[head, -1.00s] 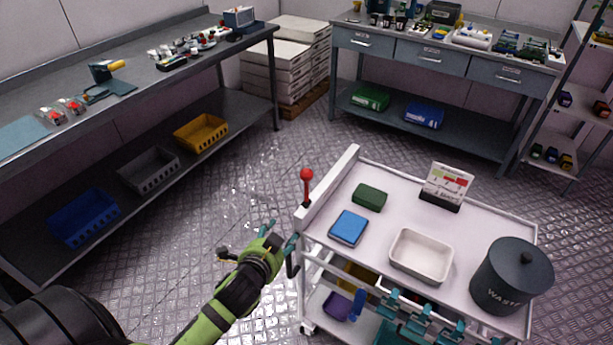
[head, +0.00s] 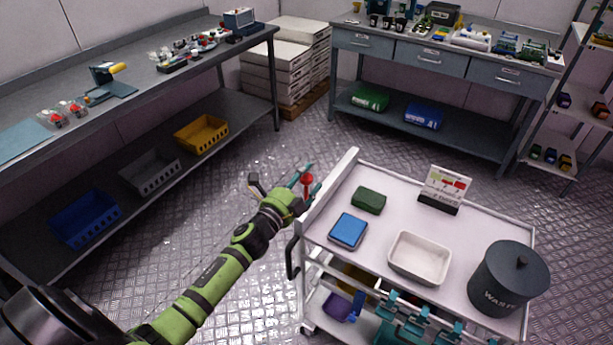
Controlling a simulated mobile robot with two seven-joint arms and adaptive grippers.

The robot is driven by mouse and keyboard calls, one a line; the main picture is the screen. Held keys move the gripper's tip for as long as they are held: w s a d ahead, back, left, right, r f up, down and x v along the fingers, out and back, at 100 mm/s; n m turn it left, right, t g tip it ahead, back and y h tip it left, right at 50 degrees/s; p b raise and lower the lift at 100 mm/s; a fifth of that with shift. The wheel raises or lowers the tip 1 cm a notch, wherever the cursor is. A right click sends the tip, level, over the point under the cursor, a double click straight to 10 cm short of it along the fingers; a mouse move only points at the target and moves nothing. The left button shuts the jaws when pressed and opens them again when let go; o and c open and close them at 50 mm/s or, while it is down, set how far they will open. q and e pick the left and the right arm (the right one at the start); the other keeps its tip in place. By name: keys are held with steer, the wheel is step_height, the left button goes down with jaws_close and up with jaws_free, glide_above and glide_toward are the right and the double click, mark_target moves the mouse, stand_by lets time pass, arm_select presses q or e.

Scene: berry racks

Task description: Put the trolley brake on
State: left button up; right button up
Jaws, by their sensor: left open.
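The trolley (head: 390,192) stands at the lower right, its white top level. The brake lever's red knob (head: 307,181) rises at the trolley's left end, partly covered by my gripper; the lever's shaft is largely hidden. My left gripper (head: 281,181) is open at that end, one teal finger right by the red knob and the other finger farther left. I cannot tell whether it touches the knob. My right gripper cannot be made out clearly; teal parts show at the trolley's near side.
The trolley top carries a green block (head: 369,200), a blue sponge-like block (head: 348,231), a white tray (head: 419,280), a small sign (head: 446,184) and a dark waste bin (head: 508,280). A workbench (head: 150,90) runs along the left. Bare floor lies between bench and trolley.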

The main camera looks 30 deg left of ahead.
arm_select(q)
steer(key=shift+w, duration=0.4)
steer(key=shift+d, duration=0.1)
jaws_close()
